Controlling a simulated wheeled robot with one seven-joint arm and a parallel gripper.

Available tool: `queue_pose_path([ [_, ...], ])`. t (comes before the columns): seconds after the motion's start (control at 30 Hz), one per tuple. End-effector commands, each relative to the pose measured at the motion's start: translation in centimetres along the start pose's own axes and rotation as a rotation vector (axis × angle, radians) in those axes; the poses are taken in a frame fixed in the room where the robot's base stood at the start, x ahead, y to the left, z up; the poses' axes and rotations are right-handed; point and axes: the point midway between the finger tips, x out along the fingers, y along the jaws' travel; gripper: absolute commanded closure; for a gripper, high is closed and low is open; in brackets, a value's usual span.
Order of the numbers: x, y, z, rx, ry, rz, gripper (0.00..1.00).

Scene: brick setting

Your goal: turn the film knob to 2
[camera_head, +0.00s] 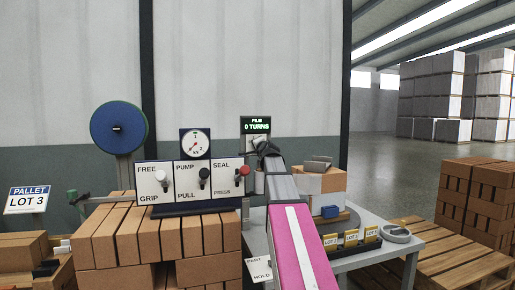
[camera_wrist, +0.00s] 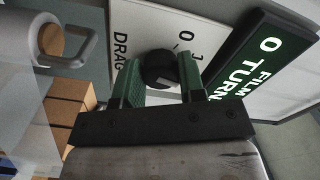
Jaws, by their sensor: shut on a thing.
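The black round knob (camera_wrist: 158,62) sits on a white panel (camera_wrist: 135,22) marked 0, 1 and DRAG in the wrist view. My gripper (camera_wrist: 160,82) has its two green fingers on either side of the knob and is shut on it. The fingers hide part of the knob, so its pointer cannot be read. A dark display (camera_wrist: 262,52) beside the panel reads FILM 0 TURNS in green.
A white roll (camera_wrist: 28,42) is close in the wrist view.

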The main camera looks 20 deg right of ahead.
Motion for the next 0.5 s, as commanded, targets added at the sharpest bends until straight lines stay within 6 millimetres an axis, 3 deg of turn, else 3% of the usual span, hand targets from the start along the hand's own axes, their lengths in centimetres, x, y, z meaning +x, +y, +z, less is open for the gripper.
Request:
queue_pose_path([
  [0.5,-0.02,-0.05,-0.05,0.169,0.001,0.0,0.87],
])
